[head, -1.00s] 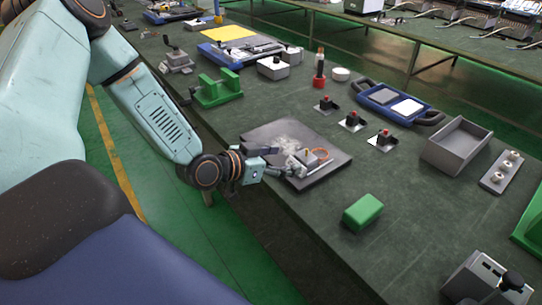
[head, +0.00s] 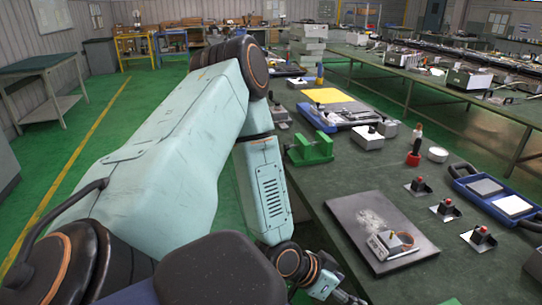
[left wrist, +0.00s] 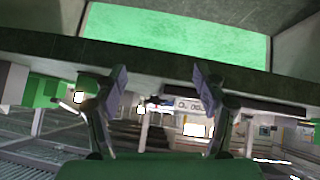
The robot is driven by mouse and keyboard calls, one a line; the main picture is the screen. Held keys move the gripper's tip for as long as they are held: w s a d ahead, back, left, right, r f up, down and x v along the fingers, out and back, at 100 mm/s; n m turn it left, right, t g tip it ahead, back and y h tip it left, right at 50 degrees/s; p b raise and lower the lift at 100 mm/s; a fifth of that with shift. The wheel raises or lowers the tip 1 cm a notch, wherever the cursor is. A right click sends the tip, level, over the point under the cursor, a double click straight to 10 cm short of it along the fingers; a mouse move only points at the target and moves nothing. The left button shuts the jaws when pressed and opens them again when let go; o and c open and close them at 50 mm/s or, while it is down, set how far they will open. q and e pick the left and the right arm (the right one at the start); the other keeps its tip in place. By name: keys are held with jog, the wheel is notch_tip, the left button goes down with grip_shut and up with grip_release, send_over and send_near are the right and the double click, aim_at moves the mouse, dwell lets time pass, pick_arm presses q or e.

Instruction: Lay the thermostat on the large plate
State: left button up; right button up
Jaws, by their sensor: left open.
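The large dark plate (head: 355,215) lies flat on the green table, with a pale smudge on its surface. A small grey-white device with an orange coil (head: 388,243), which looks like the thermostat, lies on the plate near its front right part. A thin metal rod reaches from it across the plate. My left gripper (head: 338,290) is low at the bottom of the head view, beside the table's near edge and apart from the device. In the left wrist view its two fingers (left wrist: 158,92) are spread with nothing held between them. My right gripper does not show.
A green clamp block (head: 311,149) stands behind the plate near the table edge. Small black switches with red buttons (head: 445,209) and a blue tray with handles (head: 497,193) lie to the right. A red-based bottle (head: 414,152) stands farther back.

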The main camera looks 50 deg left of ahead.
pick_arm(q)
jog(key=s+d+f+n+g+y, duration=0.1)
jog(key=s+f+g, duration=0.3)
jog(key=s, duration=0.7)
jog(key=s+d+f+n+g+y, duration=0.1)
jog(key=s+f+g+y, duration=0.2)
jog(key=s, duration=0.9)
notch_tip(320, 180, down, 2)
jog(key=shift+d+n+g, duration=0.3)
jog(key=shift+d+g, duration=0.05)
jog(key=shift+g, duration=0.25)
jog(key=shift+a+f, duration=0.1)
notch_tip(320, 180, down, 8)
jog(key=b, duration=0.8)
